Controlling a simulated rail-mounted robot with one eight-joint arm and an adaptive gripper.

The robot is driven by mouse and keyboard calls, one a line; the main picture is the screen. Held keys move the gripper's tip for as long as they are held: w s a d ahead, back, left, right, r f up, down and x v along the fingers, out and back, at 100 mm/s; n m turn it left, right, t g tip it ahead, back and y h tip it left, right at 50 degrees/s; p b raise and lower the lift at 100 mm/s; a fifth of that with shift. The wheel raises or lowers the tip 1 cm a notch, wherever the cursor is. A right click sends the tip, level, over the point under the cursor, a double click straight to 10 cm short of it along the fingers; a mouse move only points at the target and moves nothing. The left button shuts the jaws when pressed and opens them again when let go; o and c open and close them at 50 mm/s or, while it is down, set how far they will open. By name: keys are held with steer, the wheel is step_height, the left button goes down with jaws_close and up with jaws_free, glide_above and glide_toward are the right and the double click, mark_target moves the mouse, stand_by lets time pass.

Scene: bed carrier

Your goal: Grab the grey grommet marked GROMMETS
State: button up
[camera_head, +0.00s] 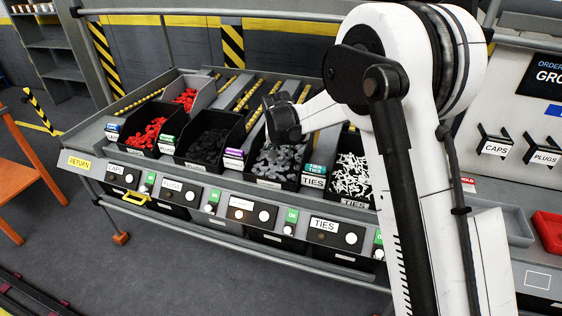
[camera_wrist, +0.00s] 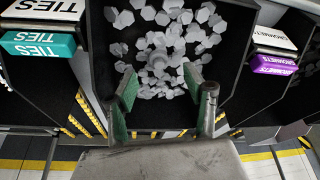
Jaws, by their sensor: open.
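Grey grommets (camera_head: 278,160) fill a black bin (camera_head: 258,181) in the sloped rack. In the wrist view the grey grommets (camera_wrist: 168,38) lie loose in a heap on the floor of the black bin (camera_wrist: 103,60). My gripper (camera_wrist: 163,88) is open and empty, its green-padded fingers on either side of the heap's near edge. In the head view my gripper (camera_head: 283,122) hangs over this bin, its fingertips partly unclear. A purple GROMMETS label (camera_wrist: 273,65) shows upside down to the right of the bin in the wrist view.
Red pieces (camera_head: 145,134) and black pieces (camera_head: 210,143) fill bins to the left; white ties (camera_head: 351,176) fill the bin to the right. Bin walls stand close around the heap. A teal TIES label (camera_wrist: 38,45) is at the left in the wrist view.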

mark_target(281, 158)
steer(key=shift+x, duration=0.8)
steer(key=x, duration=0.3)
steer(key=shift+w+d+f, duration=0.1)
steer(key=shift+w+d, duration=0.05)
steer(key=shift+w, duration=0.3)
steer(key=shift+w+f+p, duration=0.25)
steer(key=shift+f+p, duration=0.05)
steer(key=shift+f, duration=0.4)
steer(key=c, duration=0.8)
